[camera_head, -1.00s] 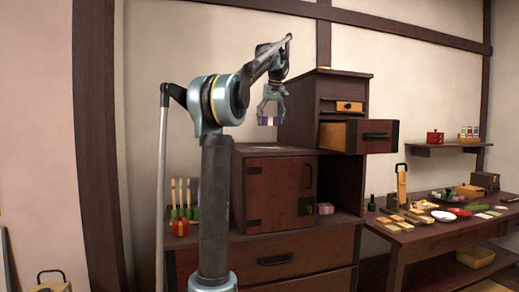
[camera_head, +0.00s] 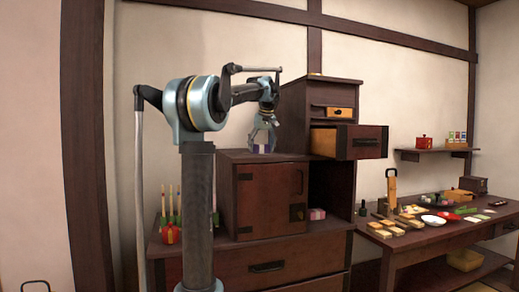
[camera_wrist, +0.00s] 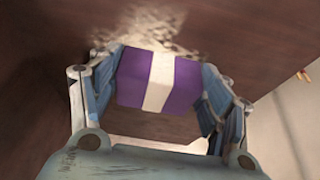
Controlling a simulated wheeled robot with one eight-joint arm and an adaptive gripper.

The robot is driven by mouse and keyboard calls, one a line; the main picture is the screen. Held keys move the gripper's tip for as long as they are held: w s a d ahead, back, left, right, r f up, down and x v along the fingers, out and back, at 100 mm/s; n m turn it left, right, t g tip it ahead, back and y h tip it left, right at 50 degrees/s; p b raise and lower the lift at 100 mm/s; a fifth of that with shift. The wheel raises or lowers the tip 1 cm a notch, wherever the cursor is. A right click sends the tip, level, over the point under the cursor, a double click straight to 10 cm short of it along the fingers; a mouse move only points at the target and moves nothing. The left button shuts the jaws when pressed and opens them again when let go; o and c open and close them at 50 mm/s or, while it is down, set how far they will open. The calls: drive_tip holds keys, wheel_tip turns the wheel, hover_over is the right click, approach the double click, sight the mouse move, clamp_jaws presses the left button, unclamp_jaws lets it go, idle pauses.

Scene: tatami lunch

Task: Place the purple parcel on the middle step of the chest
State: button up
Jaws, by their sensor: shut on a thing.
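The purple parcel with a white band (camera_head: 261,149) is between the fingers of my gripper (camera_head: 262,141), just over the middle step (camera_head: 232,157) of the dark wooden chest. In the wrist view the parcel (camera_wrist: 158,80) sits between both fingers of my gripper (camera_wrist: 155,90), which press on its sides. Dark wood lies behind it. I cannot tell whether the parcel's underside touches the step.
The tall part of the chest (camera_head: 293,110) rises right of the gripper, with an open drawer (camera_head: 349,142) sticking out. A pink parcel (camera_head: 317,214) lies in the open niche below.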

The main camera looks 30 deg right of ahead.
drive_tip(key=o, duration=1.1)
drive_tip(key=v, duration=1.2)
drive_tip(key=shift+s, duration=0.1)
